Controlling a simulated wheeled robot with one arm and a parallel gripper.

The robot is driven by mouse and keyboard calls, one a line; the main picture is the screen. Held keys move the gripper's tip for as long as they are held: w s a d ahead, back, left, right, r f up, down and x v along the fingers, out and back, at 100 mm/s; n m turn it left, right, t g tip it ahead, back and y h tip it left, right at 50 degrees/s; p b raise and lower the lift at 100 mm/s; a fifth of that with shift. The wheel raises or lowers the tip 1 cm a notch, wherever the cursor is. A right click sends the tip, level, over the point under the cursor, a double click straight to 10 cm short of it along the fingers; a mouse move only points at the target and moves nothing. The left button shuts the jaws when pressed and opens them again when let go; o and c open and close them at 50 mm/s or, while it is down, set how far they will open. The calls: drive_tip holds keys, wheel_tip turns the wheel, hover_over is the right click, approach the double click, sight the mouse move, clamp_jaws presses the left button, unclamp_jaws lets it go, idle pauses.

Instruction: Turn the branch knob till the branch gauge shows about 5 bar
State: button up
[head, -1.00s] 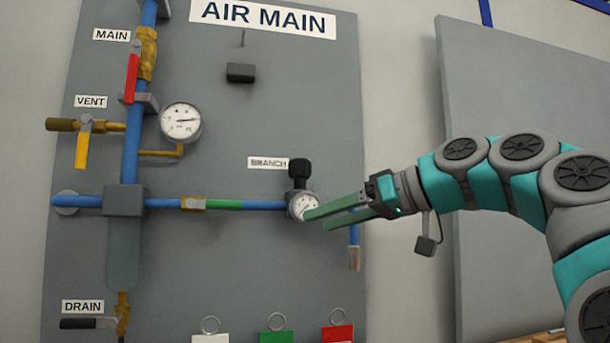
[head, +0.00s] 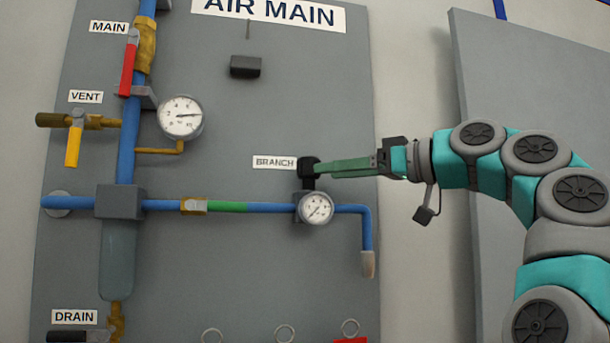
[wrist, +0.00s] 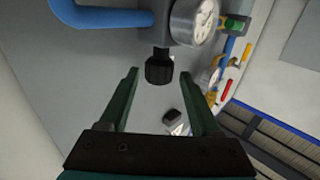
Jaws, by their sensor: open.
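The black branch knob (head: 308,168) stands on top of the regulator, just right of the BRANCH label (head: 274,162). The round white branch gauge (head: 316,208) sits below it; its needle points to the lower left, near the low end of the scale. My gripper (head: 318,170) is open, with its green fingers at the knob's height, overlapping its right side in the head view. In the wrist view the knob (wrist: 159,69) lies between and just beyond the fingertips of my gripper (wrist: 159,76), not visibly touched. The gauge (wrist: 193,20) also shows there, its reading unclear.
The blue branch pipe (head: 265,206) runs below the knob and bends down on the right. The main gauge (head: 180,116), red main lever (head: 129,65) and yellow vent lever (head: 73,146) are at the left. A small dark block (head: 245,66) sits above on the panel.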

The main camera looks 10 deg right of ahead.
sight(309, 179)
drive_tip(key=x, duration=0.6)
drive_tip(key=shift+a+f, duration=0.1)
clamp_jaws()
idle(0.3)
